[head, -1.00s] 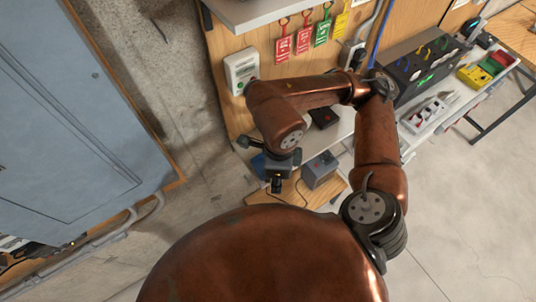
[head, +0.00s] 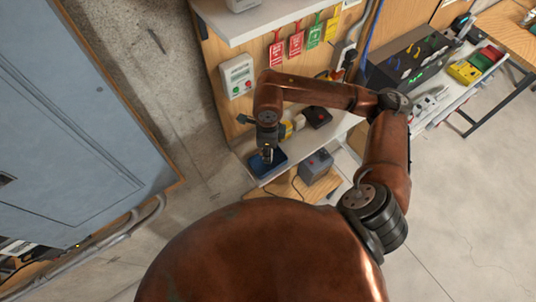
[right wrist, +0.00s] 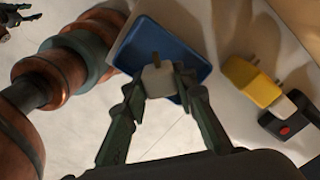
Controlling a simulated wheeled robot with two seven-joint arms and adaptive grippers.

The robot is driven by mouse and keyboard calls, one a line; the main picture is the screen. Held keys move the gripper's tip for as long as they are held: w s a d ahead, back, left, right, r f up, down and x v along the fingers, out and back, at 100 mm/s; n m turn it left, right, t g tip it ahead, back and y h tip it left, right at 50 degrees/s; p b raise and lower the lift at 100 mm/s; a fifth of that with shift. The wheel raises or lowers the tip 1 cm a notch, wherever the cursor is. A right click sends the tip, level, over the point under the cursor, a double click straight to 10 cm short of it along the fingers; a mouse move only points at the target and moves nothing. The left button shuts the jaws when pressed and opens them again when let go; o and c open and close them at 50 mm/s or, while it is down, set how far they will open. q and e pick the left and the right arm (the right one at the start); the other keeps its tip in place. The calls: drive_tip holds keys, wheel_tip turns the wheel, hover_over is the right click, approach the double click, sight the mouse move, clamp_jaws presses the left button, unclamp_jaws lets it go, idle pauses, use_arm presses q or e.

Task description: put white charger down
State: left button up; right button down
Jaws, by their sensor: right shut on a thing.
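The white charger (right wrist: 158,79) is between the fingertips of my right gripper (right wrist: 160,88), its prongs pointing up the picture. The gripper is shut on it. Both are over the near edge of a blue tray (right wrist: 187,56) in the right wrist view; I cannot tell whether the charger touches the tray. In the head view my right gripper (head: 267,155) points down at the blue tray (head: 277,164) on the white shelf, and the charger is too small to make out. A dark gripper-like part (right wrist: 14,18), perhaps my left gripper, shows at the wrist view's top left corner, cut off.
A yellow charger (right wrist: 250,80) and a black box with a red button (right wrist: 286,126) lie right of the tray. A grey box (head: 316,167) stands at a lower level, near the shelf front. A white wall unit (head: 238,75) and hanging coloured tags (head: 296,43) are behind.

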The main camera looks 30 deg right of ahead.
drive_tip(key=f+p, duration=0.1)
drive_tip(key=f, duration=0.2)
drive_tip(key=shift+w+d+f+p, duration=0.1)
drive_tip(key=shift+w+f+p, duration=0.1)
drive_tip(key=shift+f+p, duration=0.15)
drive_tip(key=shift+f+b, duration=0.6)
drive_tip(key=shift+b, duration=0.25)
drive_tip(key=c, duration=1.9)
unclamp_jaws()
drive_tip(key=shift+o, duration=0.3)
drive_tip(key=shift+r, duration=0.15)
